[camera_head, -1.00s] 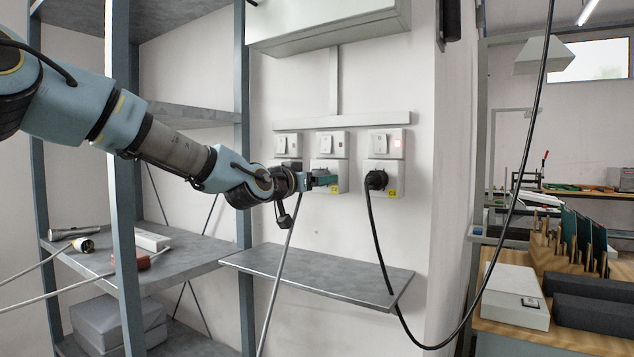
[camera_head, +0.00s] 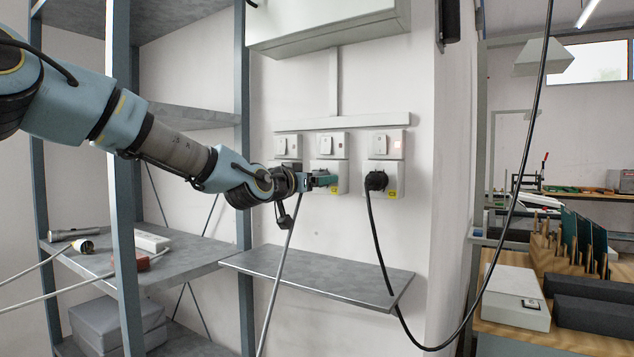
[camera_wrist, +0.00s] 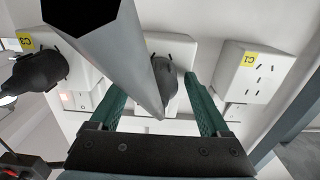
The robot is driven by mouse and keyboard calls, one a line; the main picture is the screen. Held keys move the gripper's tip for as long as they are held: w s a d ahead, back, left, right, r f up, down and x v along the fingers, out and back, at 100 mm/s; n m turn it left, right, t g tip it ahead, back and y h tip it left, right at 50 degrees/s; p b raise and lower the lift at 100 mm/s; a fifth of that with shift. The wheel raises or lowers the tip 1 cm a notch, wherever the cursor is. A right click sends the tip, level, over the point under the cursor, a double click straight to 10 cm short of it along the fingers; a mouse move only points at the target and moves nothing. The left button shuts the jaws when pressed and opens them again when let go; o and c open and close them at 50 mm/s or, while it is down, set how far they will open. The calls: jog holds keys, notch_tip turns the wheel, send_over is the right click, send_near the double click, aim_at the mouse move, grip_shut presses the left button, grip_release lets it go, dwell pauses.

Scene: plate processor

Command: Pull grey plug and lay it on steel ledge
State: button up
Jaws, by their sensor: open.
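The grey plug (camera_wrist: 166,82) sits in the middle wall socket, between my gripper's two green fingers in the wrist view. My gripper (camera_wrist: 157,82) is open, with a finger on either side of the plug and visible gaps. In the head view my gripper (camera_head: 327,181) is at the middle socket and hides the plug. A thick grey cable (camera_wrist: 112,52) crosses close to the wrist camera and covers part of the plug. In the head view the cable (camera_head: 279,275) hangs down past the ledge. The steel ledge (camera_head: 330,280) is bare, below the sockets.
A black plug (camera_head: 376,180) with a black cable is in the right socket, labelled C3 in the wrist view (camera_wrist: 38,72). The socket labelled C1 (camera_wrist: 255,72) is empty. A blue shelf post (camera_head: 243,150) stands left of the sockets. A wall box (camera_head: 330,25) is above.

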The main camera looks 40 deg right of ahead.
dwell(0.8)
grip_shut()
dwell(0.4)
jog(key=shift+a, duration=0.15)
jog(key=shift+b+v, duration=0.3)
jog(key=shift+v, duration=2.55)
